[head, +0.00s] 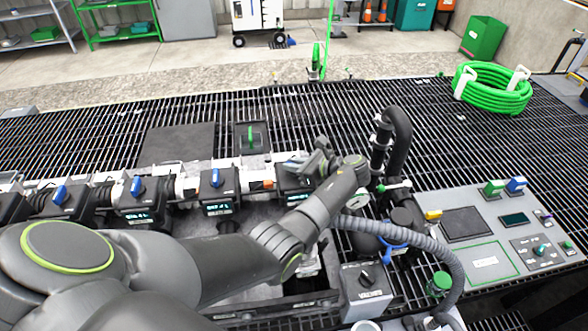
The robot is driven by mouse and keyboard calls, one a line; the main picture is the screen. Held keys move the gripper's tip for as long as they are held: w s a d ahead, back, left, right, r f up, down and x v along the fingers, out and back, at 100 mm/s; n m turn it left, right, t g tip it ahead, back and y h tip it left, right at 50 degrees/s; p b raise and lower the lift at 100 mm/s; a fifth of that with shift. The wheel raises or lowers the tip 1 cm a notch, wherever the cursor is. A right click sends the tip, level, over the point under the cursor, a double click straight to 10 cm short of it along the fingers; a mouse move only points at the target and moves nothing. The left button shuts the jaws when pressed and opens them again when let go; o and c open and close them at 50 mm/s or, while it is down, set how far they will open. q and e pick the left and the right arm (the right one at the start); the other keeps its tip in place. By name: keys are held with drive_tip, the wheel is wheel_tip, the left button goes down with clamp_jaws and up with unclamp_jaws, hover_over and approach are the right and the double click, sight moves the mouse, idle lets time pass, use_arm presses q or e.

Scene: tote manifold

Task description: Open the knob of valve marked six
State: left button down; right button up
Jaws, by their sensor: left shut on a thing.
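A row of black valves runs across the left and middle of the head view. The small display labels under the valves are too small to read, so I cannot tell which is marked six. My right gripper is not in view.
A grey control panel (482,258) with buttons stands at the right. A coiled green hose (493,88) rests on the grating at the back right. The dark grating behind the valves is mostly clear.

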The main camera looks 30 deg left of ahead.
use_arm(q)
drive_tip(key=n+g+b, duration=0.2)
drive_tip(key=g+b, duration=0.1)
drive_tip(key=shift+f+n, duration=0.2)
drive_tip(key=shift+n, duration=0.2)
drive_tip(key=shift+s+r+n+g+h+b, duration=0.15)
drive_tip(key=shift+n+g+h+b, duration=0.45)
drive_tip(key=shift+n+g+b, duration=0.9)
drive_tip(key=shift+g+b, duration=0.3)
drive_tip(key=c, duration=1.4)
unclamp_jaws()
drive_tip(key=shift+c, duration=0.2)
drive_tip(key=shift+r, duration=0.1)
drive_tip(key=shift+r+p, duration=0.75)
wheel_tip(320, 180, up, 8)
drive_tip(key=p, duration=0.8)
drive_tip(key=shift+r, duration=0.2)
